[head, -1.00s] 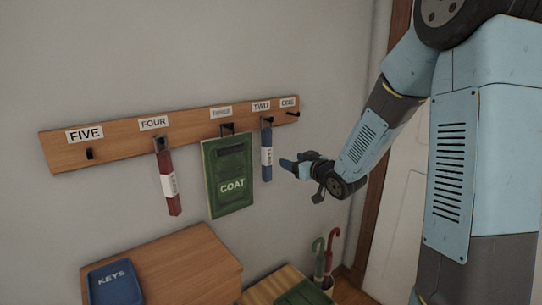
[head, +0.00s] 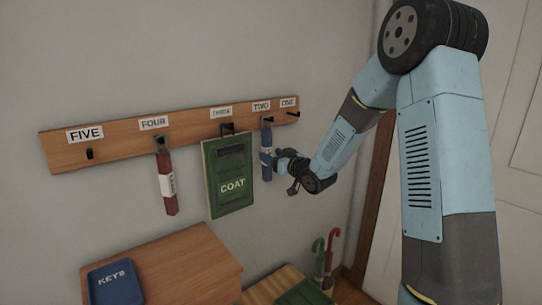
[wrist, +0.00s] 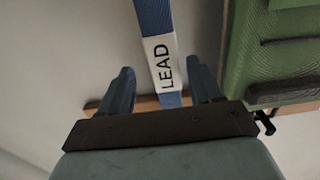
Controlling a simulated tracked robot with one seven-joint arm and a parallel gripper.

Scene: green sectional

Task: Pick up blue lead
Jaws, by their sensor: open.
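The blue lead (head: 266,140) hangs from the hook under the label TWO on the wooden rack (head: 190,124). In the wrist view the blue lead (wrist: 153,18) carries a white band reading LEAD and runs between the two fingers. My gripper (head: 274,160) is at the lead's right side in the head view and hides part of its lower half. In the wrist view my gripper (wrist: 160,88) is open, with a finger on each side of the lead and gaps visible to both.
A green COAT board (head: 230,200) hangs just left of the lead, close to my gripper. A red lead (head: 167,185) hangs under FOUR. Below are a wooden cabinet (head: 195,262) with a blue KEYS tray (head: 112,282) and umbrellas (head: 325,255).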

